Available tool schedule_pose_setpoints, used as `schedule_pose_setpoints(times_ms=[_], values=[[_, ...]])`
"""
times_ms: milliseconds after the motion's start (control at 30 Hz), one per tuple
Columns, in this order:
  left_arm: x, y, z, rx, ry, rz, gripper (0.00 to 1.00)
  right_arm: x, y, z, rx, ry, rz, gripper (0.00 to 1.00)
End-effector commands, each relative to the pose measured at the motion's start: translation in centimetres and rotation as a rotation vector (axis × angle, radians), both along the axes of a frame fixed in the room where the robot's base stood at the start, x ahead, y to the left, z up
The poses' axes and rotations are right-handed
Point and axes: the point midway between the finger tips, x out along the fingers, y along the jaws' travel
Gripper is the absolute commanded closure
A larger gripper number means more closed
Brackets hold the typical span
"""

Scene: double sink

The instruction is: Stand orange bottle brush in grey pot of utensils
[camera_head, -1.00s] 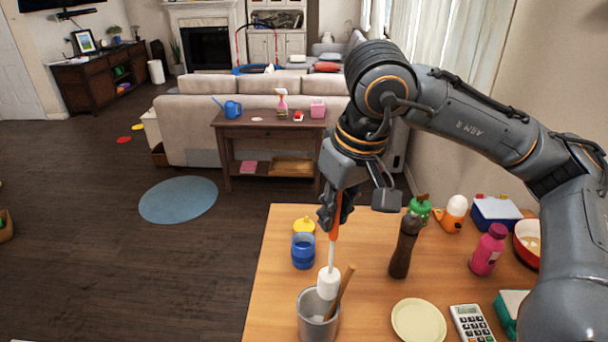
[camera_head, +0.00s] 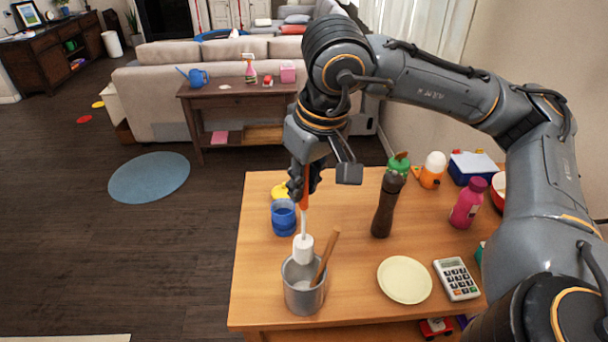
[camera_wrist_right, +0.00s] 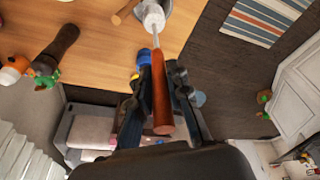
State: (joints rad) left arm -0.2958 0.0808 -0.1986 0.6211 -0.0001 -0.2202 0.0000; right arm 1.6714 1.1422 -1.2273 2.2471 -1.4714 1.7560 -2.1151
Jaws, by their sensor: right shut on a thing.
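The bottle brush (camera_head: 303,248) has an orange handle, a thin white shaft and a white head that points down. My right gripper (camera_head: 304,190) is shut on its handle and holds it upright. The brush head is at the mouth of the grey pot (camera_head: 304,296), in front of the far part of its rim. In the right wrist view the orange handle (camera_wrist_right: 161,95) lies between the fingers (camera_wrist_right: 160,85), and the white head overlaps the pot (camera_wrist_right: 172,12). A wooden utensil (camera_head: 325,255) leans in the pot. My left gripper is not in view.
A blue jar (camera_head: 283,218) stands behind the pot. A dark brown pepper mill (camera_head: 386,208), a cream plate (camera_head: 404,279) and a calculator (camera_head: 456,279) are to the right. The table (camera_head: 262,270) is clear left of the pot.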

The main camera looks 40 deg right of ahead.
Motion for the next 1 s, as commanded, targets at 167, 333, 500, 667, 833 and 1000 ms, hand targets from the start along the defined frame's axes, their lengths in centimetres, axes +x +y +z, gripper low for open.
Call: schedule_pose_setpoints(times_ms=[167,333,500,667,833,1000], values=[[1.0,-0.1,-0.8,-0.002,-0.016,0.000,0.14,0.0,0.0,-1.7,-0.001,0.000,0.000,1.00],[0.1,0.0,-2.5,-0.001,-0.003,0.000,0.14,0.0,0.0,-3.2,0.000,0.001,0.000,1.00],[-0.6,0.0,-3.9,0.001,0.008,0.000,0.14,0.0,0.0,-4.5,0.000,0.001,0.000,1.00],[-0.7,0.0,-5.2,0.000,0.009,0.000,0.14,0.0,0.0,-5.8,0.000,0.000,0.000,1.00],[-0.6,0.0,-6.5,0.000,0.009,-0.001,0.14,0.0,0.0,-7.1,0.000,0.000,0.000,1.00],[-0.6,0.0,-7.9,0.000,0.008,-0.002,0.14,0.0,0.0,-8.4,-0.001,0.001,0.000,1.00]])
